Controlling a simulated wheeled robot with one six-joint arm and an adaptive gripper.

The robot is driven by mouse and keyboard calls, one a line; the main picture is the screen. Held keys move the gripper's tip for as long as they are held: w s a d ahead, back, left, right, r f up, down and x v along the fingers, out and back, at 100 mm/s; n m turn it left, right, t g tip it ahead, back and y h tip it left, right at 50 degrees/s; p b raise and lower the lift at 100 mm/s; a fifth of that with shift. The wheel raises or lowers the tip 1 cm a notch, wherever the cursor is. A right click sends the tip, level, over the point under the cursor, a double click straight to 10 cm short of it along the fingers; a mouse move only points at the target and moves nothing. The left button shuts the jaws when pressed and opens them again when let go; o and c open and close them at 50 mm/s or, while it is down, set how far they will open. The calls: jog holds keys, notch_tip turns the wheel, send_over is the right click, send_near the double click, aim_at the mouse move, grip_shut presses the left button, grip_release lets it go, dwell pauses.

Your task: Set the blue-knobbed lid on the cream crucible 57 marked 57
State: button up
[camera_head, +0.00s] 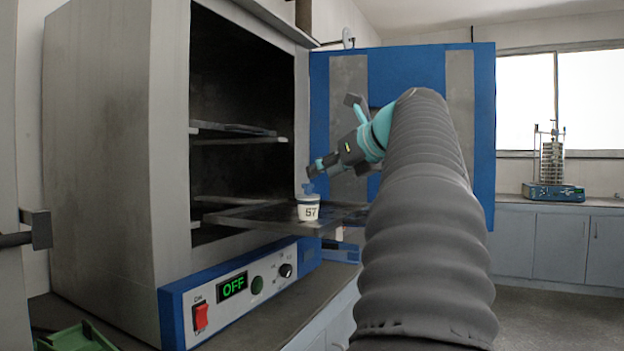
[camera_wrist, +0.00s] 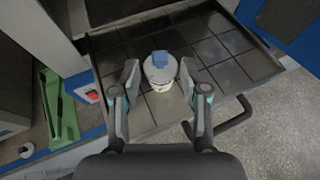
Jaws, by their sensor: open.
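The cream crucible (camera_head: 308,212) marked 57 stands upright on the pulled-out dark shelf (camera_head: 262,216) of the oven. The blue-knobbed lid (camera_head: 308,188) is on top of it, with no clear gap between them. In the wrist view the blue knob (camera_wrist: 160,58) is near the middle of the pale lid, which hides most of the crucible below. My gripper (camera_head: 318,168) is just above the knob. In the wrist view its open fingers (camera_wrist: 158,70) are on either side of the lid and knob, apart from them and empty.
The oven (camera_head: 98,150) stands open at left, its blue door (camera_head: 470,130) swung wide behind my arm. The shelf has raised edges and a front handle (camera_wrist: 235,118). A green tray (camera_wrist: 60,110) holds a dark tool. A sieve shaker (camera_head: 552,165) stands on the far counter.

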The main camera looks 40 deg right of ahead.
jog(key=v, duration=0.6)
jog(key=shift+w+a, duration=0.1)
